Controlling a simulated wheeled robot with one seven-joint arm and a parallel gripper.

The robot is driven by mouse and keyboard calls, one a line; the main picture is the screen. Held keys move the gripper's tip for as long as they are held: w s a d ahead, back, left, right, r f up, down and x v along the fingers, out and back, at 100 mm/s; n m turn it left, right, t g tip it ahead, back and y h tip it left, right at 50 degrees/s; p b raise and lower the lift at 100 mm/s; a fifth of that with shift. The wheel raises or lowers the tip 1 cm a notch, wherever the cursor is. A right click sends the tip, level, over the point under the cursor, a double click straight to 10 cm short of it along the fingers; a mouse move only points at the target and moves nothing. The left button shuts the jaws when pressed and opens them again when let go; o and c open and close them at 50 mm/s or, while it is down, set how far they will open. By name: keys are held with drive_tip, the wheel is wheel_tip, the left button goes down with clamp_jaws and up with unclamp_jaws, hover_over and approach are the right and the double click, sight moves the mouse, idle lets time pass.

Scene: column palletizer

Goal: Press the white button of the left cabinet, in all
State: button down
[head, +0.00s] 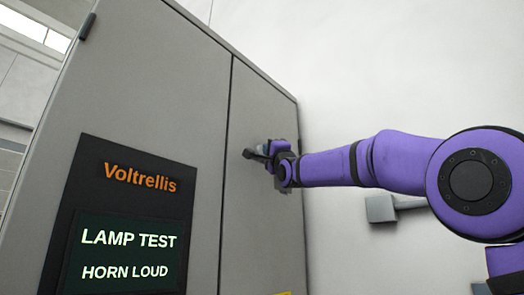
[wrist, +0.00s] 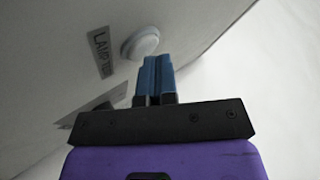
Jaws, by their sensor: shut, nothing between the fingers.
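The grey cabinet (head: 150,80) fills the left half of the head view. Its dark panel has a screen (head: 125,255) reading "LAMP TEST" and "HORN LOUD". The round white button (wrist: 140,43) shows in the wrist view on the cabinet face, beside a label plate (wrist: 103,52) that seems to begin with "LAMP". My gripper (wrist: 157,62) is shut, with blue fingers close together and empty. Its tips appear just beside and below the button; I cannot tell if they touch it. In the head view my gripper (head: 258,153) is at the cabinet's right-hand part, and the button is hidden.
A second plate (wrist: 95,103) lies lower on the cabinet face in the wrist view. A grey box-like fitting (head: 381,208) is on the white wall behind my arm. A yellow patch (head: 283,293) shows low on the cabinet. Open space lies right of the cabinet.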

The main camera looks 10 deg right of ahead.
idle(0.4)
drive_tip(key=shift+s+d, duration=0.4)
drive_tip(key=shift+s, duration=0.2)
drive_tip(key=s+d, duration=0.1)
drive_tip(key=s, duration=0.1)
drive_tip(key=s+d, duration=0.2)
idle(0.5)
idle(0.8)
